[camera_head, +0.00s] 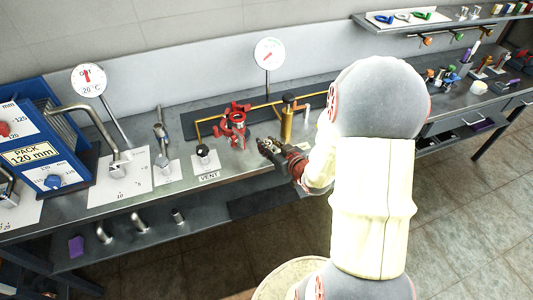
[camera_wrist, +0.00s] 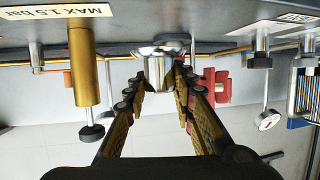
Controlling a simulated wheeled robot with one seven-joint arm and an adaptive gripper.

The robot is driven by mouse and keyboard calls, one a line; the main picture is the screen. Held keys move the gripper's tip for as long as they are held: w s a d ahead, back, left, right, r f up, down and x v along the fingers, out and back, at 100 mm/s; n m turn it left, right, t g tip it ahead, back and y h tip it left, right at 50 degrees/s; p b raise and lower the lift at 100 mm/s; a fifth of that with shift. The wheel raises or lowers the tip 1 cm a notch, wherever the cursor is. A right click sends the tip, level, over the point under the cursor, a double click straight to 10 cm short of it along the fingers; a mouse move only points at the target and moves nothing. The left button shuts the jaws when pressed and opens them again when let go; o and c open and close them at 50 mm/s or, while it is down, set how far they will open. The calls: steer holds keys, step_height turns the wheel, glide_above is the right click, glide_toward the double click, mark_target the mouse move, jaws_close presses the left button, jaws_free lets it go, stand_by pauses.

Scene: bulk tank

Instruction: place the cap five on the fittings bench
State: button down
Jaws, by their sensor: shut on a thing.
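My gripper (camera_head: 266,147) is over the front part of the long steel bench, just right of the red valve (camera_head: 235,125) in the head view. In the wrist view my gripper (camera_wrist: 163,82) has its two fingers closed around a shiny round metal piece with a wide rim (camera_wrist: 160,52). It looks like the cap, but I see no number on it. The fingers hide part of its sides. In the head view the held piece is too small to tell from the fingertips. I cannot tell which surface is the fittings bench; a second bench (camera_head: 446,122) with small parts stands at the right.
A brass cylinder (camera_head: 287,122) and a dial gauge (camera_head: 268,53) stand close to my gripper. A VENT fitting (camera_head: 205,157) and a blue rack (camera_head: 45,142) are at left. A shelf (camera_head: 450,23) hangs above the right bench. The floor (camera_head: 470,220) at right is clear.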

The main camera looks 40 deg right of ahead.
steer(key=shift+w+d+f, duration=0.25)
steer(key=shift+w+f, duration=0.3)
steer(key=shift+f, duration=0.2)
steer(key=shift+w+d+f+b, duration=0.15)
steer(key=shift+f+b, duration=0.45)
steer(key=shift+f, duration=0.3)
steer(key=shift+w+a+f+b, duration=0.1)
steer(key=shift+f+b, duration=0.45)
steer(key=shift+f, duration=0.35)
steer(key=shift+f, duration=0.15)
steer(key=c, duration=1.5)
jaws_free()
